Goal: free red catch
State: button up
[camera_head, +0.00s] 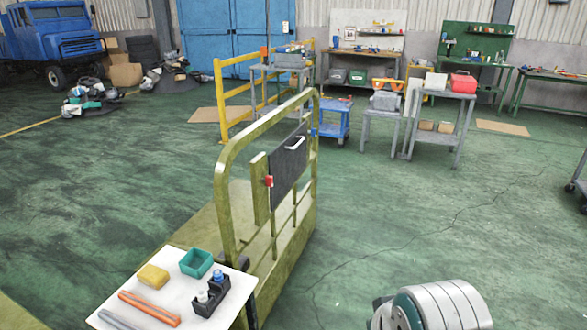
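A small red catch (269,181) sits on the yellow-green chassis frame (228,190), at the lower left edge of a dark panel (288,165). A pale handle (295,143) is on the panel's upper part. A yellow upright plate (259,188) stands just left of the catch. The catch is too small to tell how it is fastened. My gripper is not in view. A grey banded rounded part at the bottom right looks like part of my arm, well apart from the catch.
Green floor right of the frame is clear. Grey carts (440,125) and a blue cart (330,125) stand farther back.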

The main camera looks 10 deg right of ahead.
aim_at(269, 179)
jog(key=i+l, duration=0.15)
jog(key=i, duration=0.95)
jog(key=k+l+u, duration=0.3)
jog(key=k+l, duration=0.15)
jog(key=l, duration=0.3)
jog(key=k+l+u, duration=0.25)
jog(key=k+l, duration=0.3)
jog(key=i+j+u, duration=0.1)
jog(key=i+u, duration=0.2)
jog(key=i, duration=0.8)
